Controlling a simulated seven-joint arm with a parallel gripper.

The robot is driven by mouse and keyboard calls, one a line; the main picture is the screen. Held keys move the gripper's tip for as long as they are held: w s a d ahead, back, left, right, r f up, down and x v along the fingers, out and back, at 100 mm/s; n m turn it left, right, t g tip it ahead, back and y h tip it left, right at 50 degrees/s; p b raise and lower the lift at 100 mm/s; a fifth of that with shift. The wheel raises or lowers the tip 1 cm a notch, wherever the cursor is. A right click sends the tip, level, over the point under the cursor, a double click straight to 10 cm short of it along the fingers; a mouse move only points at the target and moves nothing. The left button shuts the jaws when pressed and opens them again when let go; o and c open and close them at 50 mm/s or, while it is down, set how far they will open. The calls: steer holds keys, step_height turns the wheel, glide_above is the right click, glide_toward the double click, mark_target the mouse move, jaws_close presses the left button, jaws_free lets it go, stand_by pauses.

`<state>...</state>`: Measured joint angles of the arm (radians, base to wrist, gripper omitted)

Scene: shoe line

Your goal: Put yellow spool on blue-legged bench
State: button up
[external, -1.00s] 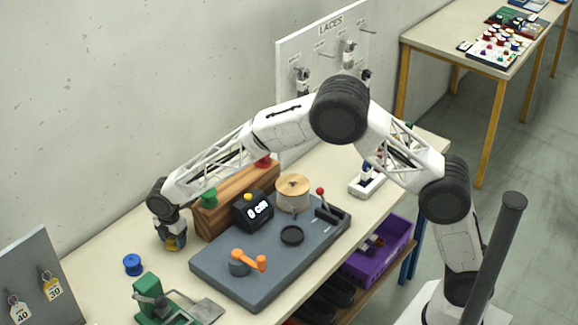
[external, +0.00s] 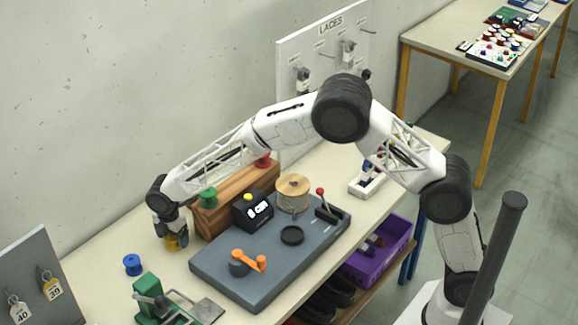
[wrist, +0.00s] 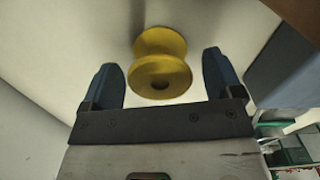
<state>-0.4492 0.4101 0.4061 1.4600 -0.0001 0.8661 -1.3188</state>
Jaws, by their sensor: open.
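The yellow spool (wrist: 160,62) stands on the bench top between the two spread fingers of my gripper (wrist: 163,85) in the wrist view. A gap shows on both sides of it. In the external view my gripper (external: 174,238) points down over the yellow spool (external: 176,242), left of the wooden rack, and partly hides it. The blue-legged bench (external: 98,252) is the light-topped one under my arm; a blue leg (external: 413,255) shows at its right end.
A blue spool (external: 132,264) and a green device (external: 150,298) stand nearby on the left. The wooden rack (external: 235,198) with green and red spools is close on the right. A grey winding board (external: 262,290) lies in front. A yellow-legged table (external: 440,45) stands at the back right.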

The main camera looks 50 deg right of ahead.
step_height(320, 180, up, 11)
stand_by(0.5)
stand_by(0.6)
steer(key=shift+d, duration=0.1)
steer(key=s+d+r+m+t, duration=0.1)
steer(key=s+d+r+m, duration=0.4)
steer(key=s+d+r, duration=0.6)
steer(key=s+d+r+m, duration=0.5)
steer(key=s+d, duration=0.4)
steer(key=d, duration=0.5)
steer(key=s+d+m, duration=0.3)
steer(key=s+d, duration=0.2)
steer(key=s, duration=0.6)
steer(key=s+d+f+m+t, duration=0.1)
steer(key=s+d+m, duration=0.3)
steer(key=s, duration=0.7)
steer(key=s+d+m, duration=0.3)
steer(key=s+d, duration=0.3)
steer(key=s, duration=0.5)
steer(key=shift+s+f+t, duration=0.25)
steer(key=shift+f+t, duration=0.05)
